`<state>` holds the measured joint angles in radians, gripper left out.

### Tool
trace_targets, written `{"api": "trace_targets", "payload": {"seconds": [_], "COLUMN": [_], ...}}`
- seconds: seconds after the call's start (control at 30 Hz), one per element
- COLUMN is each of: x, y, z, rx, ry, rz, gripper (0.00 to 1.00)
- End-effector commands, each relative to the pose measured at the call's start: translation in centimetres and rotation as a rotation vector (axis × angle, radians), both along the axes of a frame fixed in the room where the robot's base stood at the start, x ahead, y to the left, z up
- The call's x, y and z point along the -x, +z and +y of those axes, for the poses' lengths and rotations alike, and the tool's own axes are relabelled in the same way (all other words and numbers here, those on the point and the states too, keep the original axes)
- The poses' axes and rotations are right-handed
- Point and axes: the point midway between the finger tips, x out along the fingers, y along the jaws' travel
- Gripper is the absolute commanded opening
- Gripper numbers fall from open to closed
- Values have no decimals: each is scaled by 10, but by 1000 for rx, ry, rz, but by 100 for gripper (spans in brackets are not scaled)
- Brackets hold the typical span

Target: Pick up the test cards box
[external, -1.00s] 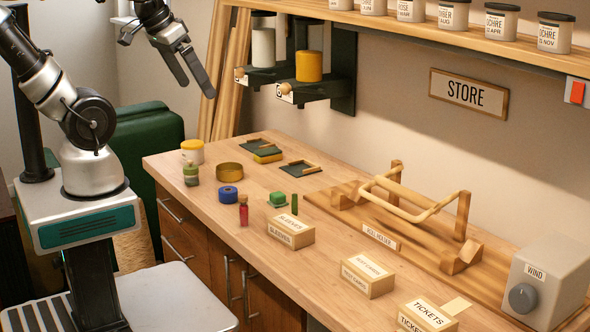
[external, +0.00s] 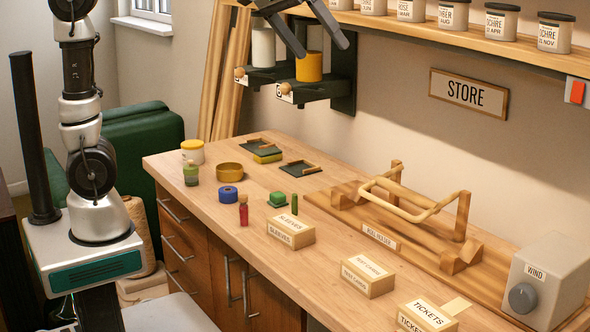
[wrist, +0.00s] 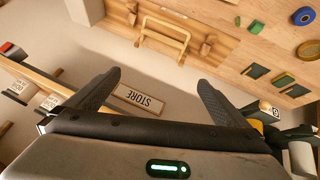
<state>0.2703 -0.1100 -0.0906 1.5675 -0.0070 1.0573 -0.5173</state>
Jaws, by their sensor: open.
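The test cards box (external: 368,277) is a small pale wooden box with a white label. It sits on the bench toward the front right, between the sleeves box (external: 291,232) and the tickets box (external: 424,316). My gripper (external: 323,50) is open and empty, high above the bench near the wall dispensers, well up and left of the box. In the wrist view my open fingers (wrist: 159,77) are spread with the store sign behind them; the test cards box is not visible there.
A wooden stand with a bar frame (external: 415,215) and a wind box (external: 545,284) stand behind and right of the box. A shelf of jars (external: 452,14) and dispensers (external: 309,66) are near my gripper. Bare bench surrounds the box.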

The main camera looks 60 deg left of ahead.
Motion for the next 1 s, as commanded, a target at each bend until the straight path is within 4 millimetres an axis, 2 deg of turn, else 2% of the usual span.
{"api": "trace_targets", "payload": {"seconds": [0.03,0.17,0.27,0.4,0.5,0.6,0.7,0.87,1.0], "x": [-10,-29,-35,-26,-15,-7,-3,-1,-1], "y": [-14,-65,-116,-192,-233,-257,-272,-297,-328], "z": [-17,-60,-102,-155,-180,-193,-198,-198,-197], "rx": [-2,-22,-66,-158,-220,-261,-280,-283,-285], "ry": [-23,-72,-113,-163,-186,-199,-204,-205,-205], "rz": [54,195,315,454,515,546,560,566,566], "gripper": [100,100,100,100,100,100,100,100,100]}}
